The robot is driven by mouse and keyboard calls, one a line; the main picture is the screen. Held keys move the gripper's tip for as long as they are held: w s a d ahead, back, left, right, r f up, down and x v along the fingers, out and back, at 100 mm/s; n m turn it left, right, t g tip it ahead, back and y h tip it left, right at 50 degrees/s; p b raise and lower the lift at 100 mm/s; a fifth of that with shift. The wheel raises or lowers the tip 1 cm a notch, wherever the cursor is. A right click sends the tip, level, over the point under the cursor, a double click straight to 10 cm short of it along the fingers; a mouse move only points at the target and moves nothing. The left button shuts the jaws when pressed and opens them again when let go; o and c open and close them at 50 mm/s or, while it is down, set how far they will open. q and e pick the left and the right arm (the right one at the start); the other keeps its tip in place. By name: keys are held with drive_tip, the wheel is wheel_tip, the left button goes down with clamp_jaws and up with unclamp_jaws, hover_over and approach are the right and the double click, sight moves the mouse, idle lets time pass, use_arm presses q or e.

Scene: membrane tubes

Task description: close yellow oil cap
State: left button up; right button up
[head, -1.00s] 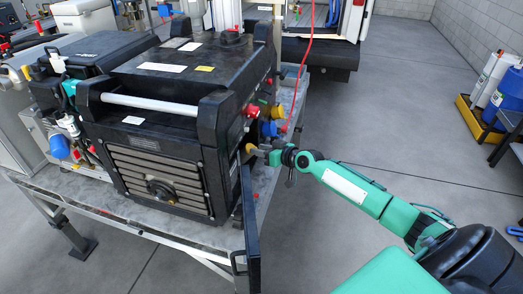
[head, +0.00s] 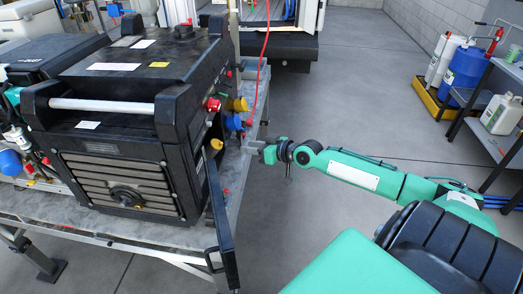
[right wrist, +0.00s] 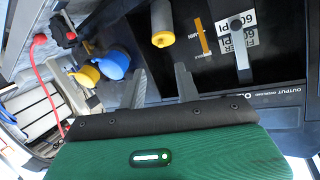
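The yellow oil cap (head: 216,144) sits on the right side of the black generator-like machine (head: 125,110), above an open black door panel (head: 221,222). In the right wrist view a yellow-ended grey cylinder (right wrist: 163,38), apparently this cap, sticks out beside a MIN/MAX marking. My right gripper (head: 249,147) is to the right of the cap, apart from it. In the right wrist view its two fingers (right wrist: 160,72) are spread with nothing between them, and the cap is beyond the tips. I cannot tell how tightly the cap is seated. My left gripper is not in view.
Blue (right wrist: 113,65) and yellow (right wrist: 86,76) plugs, a red knob (head: 212,104) and a hanging red cable (head: 262,70) are close to the cap. The machine stands on a metal table (head: 60,218). Open floor lies to the right, with a shelf (head: 490,120) beyond.

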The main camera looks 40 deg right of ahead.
drive_tip(key=shift+b+v, duration=0.3)
drive_tip(key=shift+v, duration=1.45)
